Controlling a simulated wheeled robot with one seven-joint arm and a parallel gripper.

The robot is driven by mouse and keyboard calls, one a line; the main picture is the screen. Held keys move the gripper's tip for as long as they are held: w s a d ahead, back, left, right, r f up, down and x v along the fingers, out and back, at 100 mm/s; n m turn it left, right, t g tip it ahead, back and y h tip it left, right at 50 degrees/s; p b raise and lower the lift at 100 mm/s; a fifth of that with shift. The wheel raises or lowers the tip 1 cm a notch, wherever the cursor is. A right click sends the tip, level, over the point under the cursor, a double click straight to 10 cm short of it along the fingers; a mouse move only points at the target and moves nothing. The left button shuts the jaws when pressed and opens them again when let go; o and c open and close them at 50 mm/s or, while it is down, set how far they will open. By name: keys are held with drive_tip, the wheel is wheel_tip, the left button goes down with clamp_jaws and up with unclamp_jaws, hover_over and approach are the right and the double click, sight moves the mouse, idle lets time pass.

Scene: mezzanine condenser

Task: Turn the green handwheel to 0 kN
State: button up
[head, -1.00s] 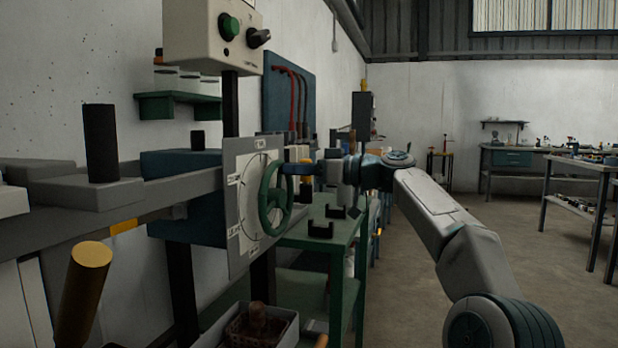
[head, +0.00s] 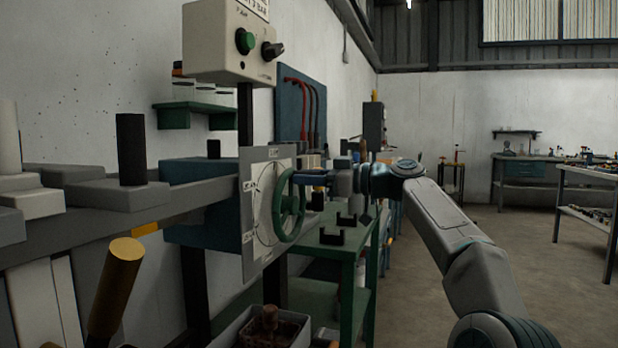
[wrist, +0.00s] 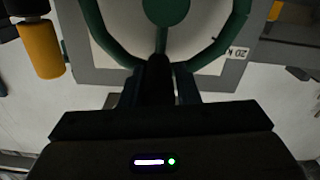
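The green handwheel (head: 289,205) stands in front of a pale dial plate (head: 248,215) on the left-hand machine. The wrist view shows its hub (wrist: 166,8), a spoke and part of the rim (wrist: 238,30). A label reading about "20 k" (wrist: 216,73) shows on the plate; the other labels are too small to read. My gripper (head: 303,178) is at the near right side of the rim. In the wrist view my gripper (wrist: 160,90) has its two fingers apart, with a dark piece between them at the spoke's end. Whether they clamp it is unclear.
A control box (head: 228,42) with a green button hangs above the wheel. A green table (head: 345,250) stands just behind the wheel, and a grey bin (head: 262,330) below it. The floor at right is clear.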

drive_tip(key=o, duration=0.3)
drive_tip(key=shift+a+f, duration=0.1)
drive_tip(key=shift+f, duration=0.05)
drive_tip(key=shift+d, duration=0.3)
drive_tip(key=v, duration=1.3)
drive_tip(key=shift+d, duration=0.2)
